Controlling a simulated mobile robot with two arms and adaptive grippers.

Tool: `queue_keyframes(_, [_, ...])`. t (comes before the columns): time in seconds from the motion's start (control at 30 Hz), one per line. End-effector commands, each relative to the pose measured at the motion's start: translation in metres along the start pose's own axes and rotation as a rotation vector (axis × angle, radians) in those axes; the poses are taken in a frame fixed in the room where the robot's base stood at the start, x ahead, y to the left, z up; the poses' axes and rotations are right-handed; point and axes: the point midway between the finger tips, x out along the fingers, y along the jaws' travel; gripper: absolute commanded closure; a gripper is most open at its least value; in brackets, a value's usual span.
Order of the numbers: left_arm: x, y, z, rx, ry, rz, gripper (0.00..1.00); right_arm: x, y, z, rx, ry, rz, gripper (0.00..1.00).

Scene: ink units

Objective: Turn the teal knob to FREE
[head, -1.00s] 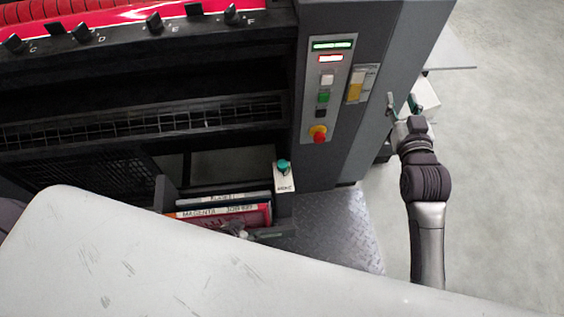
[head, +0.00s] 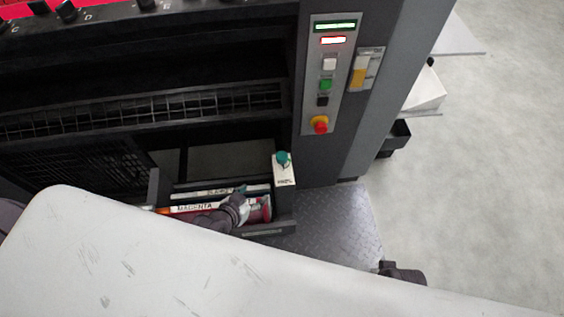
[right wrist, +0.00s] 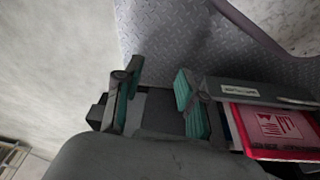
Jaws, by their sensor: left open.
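The teal knob (head: 283,158) sits at the top of a small white plate (head: 285,177) on the post at the right end of the ink tray. Its pointer and the plate's lettering are too small to read. My left gripper (head: 256,200) is open, below and left of the knob and apart from it, over the right end of the tray. My right gripper (right wrist: 157,75) is open and empty in the right wrist view, with teal pads on both fingers. In the head view only a dark part of my right arm shows at the lower right.
The tray (head: 262,231) holds labelled ink packs, including a red magenta one (right wrist: 270,128). A button panel (head: 327,75) with a red emergency button (head: 320,125) is above right. A metal tread plate (head: 335,225) lies below. Open floor (head: 480,180) is at right.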

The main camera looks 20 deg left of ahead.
Motion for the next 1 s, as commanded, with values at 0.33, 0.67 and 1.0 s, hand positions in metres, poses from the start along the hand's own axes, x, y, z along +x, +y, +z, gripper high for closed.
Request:
queue_keyframes(0.33, [0.011, 0.004, -0.049, 0.030, 0.235, 0.029, 0.36, -0.009, 0.002, -0.010, 0.006, 0.044, 0.007, 0.60])
queue_keyframes(0.67, [0.038, 0.006, -0.067, 0.032, 0.256, 0.032, 0.36, -0.043, 0.003, -0.013, 0.009, 0.061, 0.010, 0.60])
queue_keyframes(1.0, [0.108, 0.008, -0.083, 0.031, 0.254, 0.031, 0.36, -0.073, 0.004, -0.007, 0.011, 0.077, 0.014, 0.60])
